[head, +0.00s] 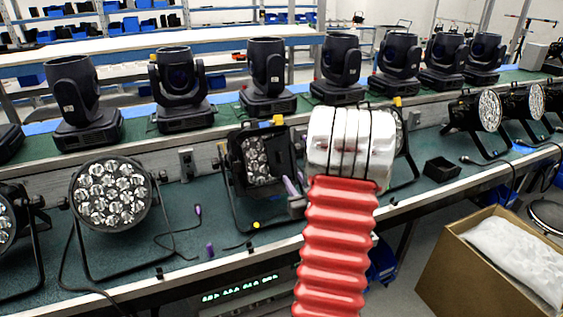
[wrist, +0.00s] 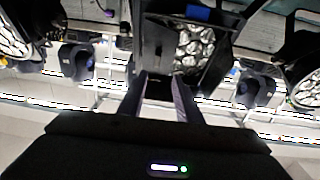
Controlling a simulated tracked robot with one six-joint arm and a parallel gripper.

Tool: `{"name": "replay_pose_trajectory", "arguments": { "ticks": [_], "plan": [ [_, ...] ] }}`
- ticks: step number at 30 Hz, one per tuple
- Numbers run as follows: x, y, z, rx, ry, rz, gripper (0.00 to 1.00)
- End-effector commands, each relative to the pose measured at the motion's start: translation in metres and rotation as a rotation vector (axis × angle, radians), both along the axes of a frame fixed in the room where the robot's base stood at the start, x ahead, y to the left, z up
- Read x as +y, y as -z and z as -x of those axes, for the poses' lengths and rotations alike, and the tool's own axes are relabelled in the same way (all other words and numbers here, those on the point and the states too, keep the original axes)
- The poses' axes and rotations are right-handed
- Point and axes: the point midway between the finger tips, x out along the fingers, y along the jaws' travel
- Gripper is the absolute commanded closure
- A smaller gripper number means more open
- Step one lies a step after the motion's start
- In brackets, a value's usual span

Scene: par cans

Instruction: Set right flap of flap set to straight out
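The flap set is a black frame around the par can (head: 258,160) at mid-bench, whose clear lenses face forward. The right flap (head: 284,150) is a dark panel beside the lenses, partly behind my arm; its exact angle is hard to tell. In the wrist view the picture looks upside down, and a dark panel (wrist: 154,55), apparently this flap, stands left of the lenses (wrist: 195,48). My gripper (wrist: 161,80) is open, its two fingers apart near the panel's lower edge. Contact cannot be told. In the head view a purplish finger (head: 291,187) shows near the flap.
Another par can (head: 112,193) stands to the left, and more stand at the right (head: 488,110). Several black moving-head lights (head: 267,68) line the shelf behind. A small black box (head: 441,168) sits on the bench. A cardboard box (head: 470,275) stands at front right.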

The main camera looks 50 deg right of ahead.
Motion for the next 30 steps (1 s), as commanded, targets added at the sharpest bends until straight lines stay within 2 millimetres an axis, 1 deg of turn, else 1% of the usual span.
{"name": "replay_pose_trajectory", "arguments": {
  "ticks": [1, 4, 13, 17, 23, 30],
  "plan": [
    [-0.003, 0.003, 0.004, -0.009, 0.002, 0.000, 0.69],
    [-0.004, 0.002, 0.006, -0.019, 0.001, 0.003, 0.69],
    [-0.004, 0.002, 0.005, -0.019, 0.001, 0.003, 0.69],
    [-0.007, 0.002, 0.000, -0.019, 0.000, 0.003, 0.69],
    [-0.018, 0.002, -0.018, -0.019, -0.001, 0.003, 0.69],
    [-0.038, 0.002, -0.049, -0.018, -0.001, 0.003, 0.69]
  ]
}}
